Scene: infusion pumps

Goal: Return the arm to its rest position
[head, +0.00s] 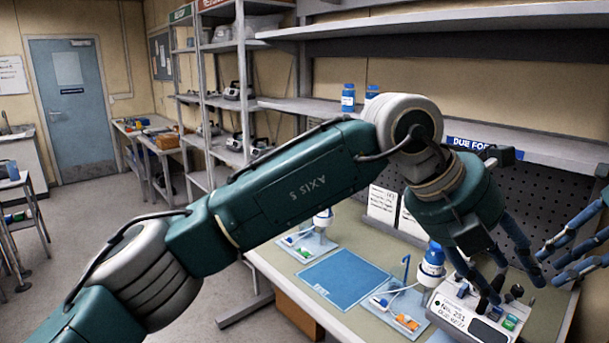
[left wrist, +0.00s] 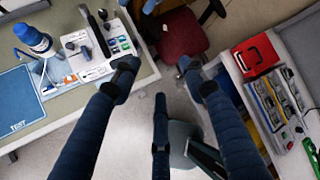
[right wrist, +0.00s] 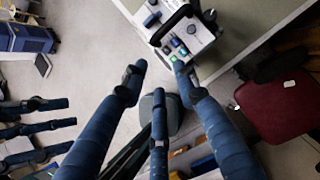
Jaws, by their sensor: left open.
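My left arm (head: 300,185) reaches across the head view from the lower left. Its gripper (head: 500,275) appears in front of the white pump (head: 465,312) on the bench. In the left wrist view the left gripper (left wrist: 158,75) has its dark blue fingers spread, with nothing between them and floor beyond. My right gripper (head: 575,245) shows only partly at the right edge of the head view. In the right wrist view the right gripper (right wrist: 158,78) has its fingers apart and empty, the pump (right wrist: 182,35) showing beyond one fingertip.
The bench (head: 285,268) carries a blue TEST mat (head: 345,280) and a blue-capped bottle (head: 432,265) beside a tray (head: 385,305). A shelf (head: 545,148) runs above it. A dark red chair (left wrist: 183,35) and a red box (left wrist: 257,55) stand near the left gripper's view.

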